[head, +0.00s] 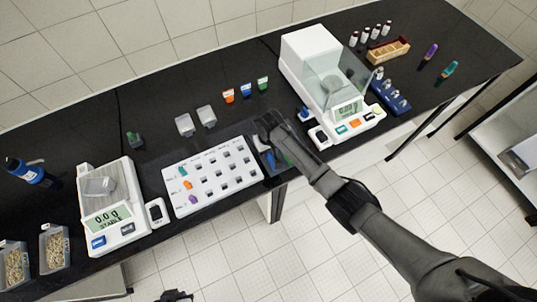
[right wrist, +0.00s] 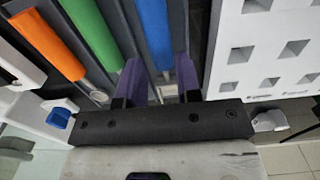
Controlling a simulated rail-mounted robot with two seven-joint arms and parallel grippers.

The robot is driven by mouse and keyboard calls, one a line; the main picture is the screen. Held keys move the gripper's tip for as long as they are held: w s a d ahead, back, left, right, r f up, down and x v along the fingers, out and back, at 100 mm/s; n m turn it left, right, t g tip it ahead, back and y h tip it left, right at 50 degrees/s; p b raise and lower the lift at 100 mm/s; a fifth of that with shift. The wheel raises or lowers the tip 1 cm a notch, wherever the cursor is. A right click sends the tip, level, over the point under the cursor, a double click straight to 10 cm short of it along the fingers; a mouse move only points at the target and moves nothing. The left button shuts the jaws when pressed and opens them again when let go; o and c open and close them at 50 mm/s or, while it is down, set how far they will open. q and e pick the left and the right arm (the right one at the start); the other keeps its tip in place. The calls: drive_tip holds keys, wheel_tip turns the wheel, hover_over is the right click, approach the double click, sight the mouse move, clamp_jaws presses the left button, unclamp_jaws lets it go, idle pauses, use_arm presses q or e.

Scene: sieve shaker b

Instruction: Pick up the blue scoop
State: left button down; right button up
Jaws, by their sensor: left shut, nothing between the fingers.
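The blue scoop (right wrist: 154,30) lies in a slot of a dark tray, its blue handle showing in the right wrist view beside a green scoop (right wrist: 92,32) and an orange scoop (right wrist: 45,42). My right gripper (right wrist: 160,78) is open, with one purple-padded finger on each side of the lower end of the blue handle. I cannot tell whether the pads touch it. In the head view my right gripper (head: 268,122) is over the tray, hiding part of the scoops. My left gripper (head: 175,296) is shut and empty at the bottom edge, away from the bench.
A white holed board (head: 207,178) lies left of the scoop tray. A white balance (head: 110,208) stands further left, and a larger balance with a clear shield (head: 318,68) stands to the right. Small orange, blue and green labelled containers (head: 246,90) stand behind.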

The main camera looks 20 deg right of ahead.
drive_tip(key=shift+f, duration=1.65)
drive_tip(key=c, duration=0.5)
drive_tip(key=shift+r, duration=0.1)
